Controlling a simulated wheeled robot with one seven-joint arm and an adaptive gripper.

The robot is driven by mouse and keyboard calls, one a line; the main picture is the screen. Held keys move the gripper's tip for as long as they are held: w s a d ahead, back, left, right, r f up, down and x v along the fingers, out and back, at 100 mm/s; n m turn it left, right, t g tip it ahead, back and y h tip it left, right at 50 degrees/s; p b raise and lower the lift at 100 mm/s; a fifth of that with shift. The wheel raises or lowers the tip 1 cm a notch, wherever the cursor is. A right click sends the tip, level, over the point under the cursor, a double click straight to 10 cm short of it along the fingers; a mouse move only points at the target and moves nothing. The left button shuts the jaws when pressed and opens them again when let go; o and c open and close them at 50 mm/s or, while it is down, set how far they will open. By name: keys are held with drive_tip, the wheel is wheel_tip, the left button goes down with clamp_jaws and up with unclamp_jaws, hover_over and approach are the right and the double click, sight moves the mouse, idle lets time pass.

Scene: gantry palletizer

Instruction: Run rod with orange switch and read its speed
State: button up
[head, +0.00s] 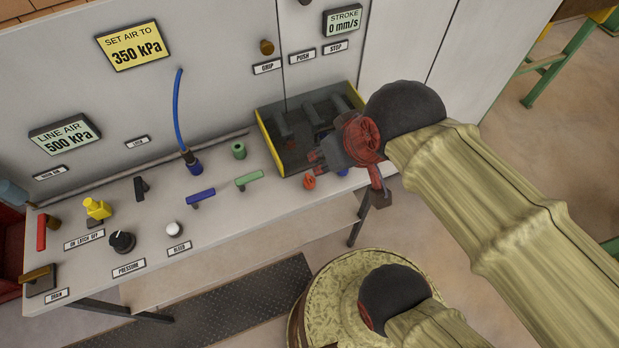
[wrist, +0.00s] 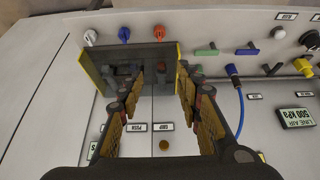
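The orange switch (head: 309,182) is a small round knob on the bench at the front edge of a dark yellow-rimmed box. In the wrist view the orange switch (wrist: 124,35) stands beyond the box, apart from my fingers. My gripper (head: 322,158) hangs over the right part of the box. In the wrist view my gripper (wrist: 160,82) is open, with nothing between its fingers. The STROKE display (head: 343,22) on the back panel reads 0 mm/s. I cannot clearly make out the rod; dark parts lie inside the box (head: 268,138), partly hidden by my gripper.
A blue knob (wrist: 158,32) and a white knob (wrist: 90,38) flank the orange one. Green (head: 249,180) and blue (head: 201,196) levers lie left. A blue hose (head: 178,115) rises behind. Displays read SET AIR TO 350 kPa (head: 134,46) and LINE AIR 500 kPa (head: 65,135).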

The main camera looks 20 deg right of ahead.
drive_tip(key=shift+o, duration=0.5)
drive_tip(key=shift+r, duration=0.15)
drive_tip(key=shift+o, duration=0.3)
drive_tip(key=shift+p, duration=0.6)
drive_tip(key=n+g+p, duration=0.6)
drive_tip(key=n+p, duration=0.1)
drive_tip(key=n, duration=0.6)
hover_over(309, 180)
wheel_tip(309, 180, down, 17)
drive_tip(key=shift+r, duration=0.15)
drive_tip(key=shift+n, duration=0.9)
drive_tip(key=shift+f+b, duration=0.8)
drive_tip(key=shift+f, duration=3.05)
drive_tip(key=shift+c, duration=0.2)
